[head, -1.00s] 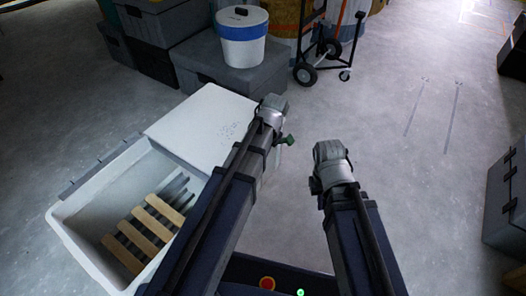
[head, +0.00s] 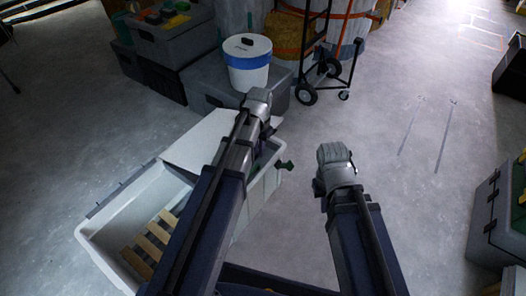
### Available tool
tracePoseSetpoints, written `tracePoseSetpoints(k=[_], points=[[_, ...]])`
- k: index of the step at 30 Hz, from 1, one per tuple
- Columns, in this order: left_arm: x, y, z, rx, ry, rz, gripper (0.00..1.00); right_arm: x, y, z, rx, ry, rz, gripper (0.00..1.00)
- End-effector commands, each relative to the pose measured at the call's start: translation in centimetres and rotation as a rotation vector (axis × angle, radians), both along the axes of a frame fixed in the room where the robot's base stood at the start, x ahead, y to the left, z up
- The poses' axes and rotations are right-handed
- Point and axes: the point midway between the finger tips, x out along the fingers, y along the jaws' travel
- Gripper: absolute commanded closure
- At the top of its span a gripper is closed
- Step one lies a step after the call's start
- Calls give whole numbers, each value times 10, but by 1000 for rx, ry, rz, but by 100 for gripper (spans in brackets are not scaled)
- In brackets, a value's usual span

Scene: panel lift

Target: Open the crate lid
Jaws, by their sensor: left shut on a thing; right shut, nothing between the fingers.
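The pale crate (head: 104,230) stands on the floor at the left, its near-left part uncovered. Wooden slats (head: 157,232) show inside. The white lid (head: 198,142) covers the far part and looks tilted. A green latch-like part (head: 284,165) sticks out at the crate's right side. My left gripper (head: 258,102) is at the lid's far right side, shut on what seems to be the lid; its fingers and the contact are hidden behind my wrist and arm. My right gripper (head: 335,157) is shut and empty, right of the crate and apart from it.
Behind the crate, a white bucket with a blue band (head: 248,66) stands on a grey box (head: 208,88). A hand truck (head: 325,70) stands to its right.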

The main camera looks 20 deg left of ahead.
Motion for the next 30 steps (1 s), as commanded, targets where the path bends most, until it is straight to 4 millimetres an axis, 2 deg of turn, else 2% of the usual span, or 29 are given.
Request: tracePoseSetpoints(k=[1,8,17,23,30], points=[[6,14,24,16,-6,9,100,0,0,23,0,1,-2,100],[19,42,73,-51,20,14,100,-1,1,73,4,3,-6,100],[36,88,137,-111,38,11,100,-1,1,136,8,4,-8,100],[52,129,177,-111,39,12,100,-1,1,175,8,4,-8,100],[74,191,219,-111,39,11,100,-1,1,218,8,4,-8,100]])
